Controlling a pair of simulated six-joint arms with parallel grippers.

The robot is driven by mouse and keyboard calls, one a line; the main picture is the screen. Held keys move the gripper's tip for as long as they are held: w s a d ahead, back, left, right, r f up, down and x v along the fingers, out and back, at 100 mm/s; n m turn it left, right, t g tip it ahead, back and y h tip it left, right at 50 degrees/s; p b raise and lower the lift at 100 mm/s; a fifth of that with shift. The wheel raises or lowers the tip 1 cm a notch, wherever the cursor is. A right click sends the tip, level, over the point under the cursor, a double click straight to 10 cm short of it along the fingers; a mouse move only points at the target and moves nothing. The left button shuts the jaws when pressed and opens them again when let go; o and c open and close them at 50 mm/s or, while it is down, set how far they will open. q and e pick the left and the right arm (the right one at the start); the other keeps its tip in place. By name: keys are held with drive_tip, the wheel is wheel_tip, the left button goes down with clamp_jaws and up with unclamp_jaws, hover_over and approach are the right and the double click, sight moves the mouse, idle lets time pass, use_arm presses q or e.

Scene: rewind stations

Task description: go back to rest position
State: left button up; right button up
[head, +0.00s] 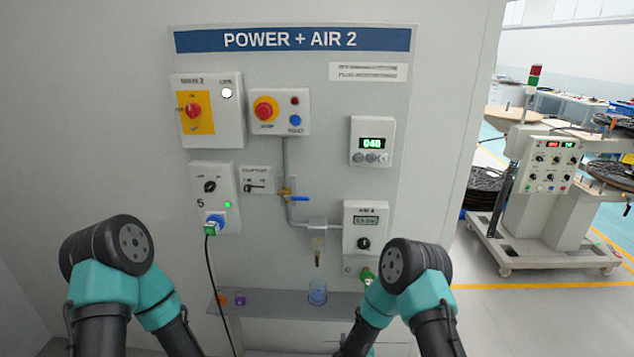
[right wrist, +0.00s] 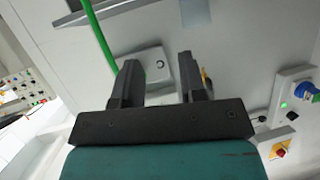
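My right gripper (right wrist: 158,65) shows in the right wrist view with its two dark fingers apart and nothing between them. A pale box behind the fingers is part of the background. In the head view my right arm bends down at the lower right, and its gripper is not clearly visible. My left arm bends down at the lower left of the head view. My left gripper lies outside the frames.
A grey panel (head: 300,130) with switches, a blue plug (head: 214,222) and a hanging black cable faces me. A shelf (head: 262,303) below holds a blue cup (head: 317,291). A green hose (right wrist: 98,30) runs near my right gripper. A wheeled machine (head: 545,180) stands right.

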drive_tip(key=s+d+g, duration=0.4)
drive_tip(key=s, duration=0.4)
drive_tip(key=s+d+m+g+y, duration=0.1)
drive_tip(key=s+d+g, duration=0.3)
drive_tip(key=s, duration=0.5)
drive_tip(key=s+d+m+g+y, duration=0.1)
drive_tip(key=s+d+g, duration=0.2)
drive_tip(key=s, duration=0.6)
drive_tip(key=shift+d+f+g, duration=0.4)
drive_tip(key=shift+f+g, duration=0.05)
drive_tip(key=shift+g, duration=0.35)
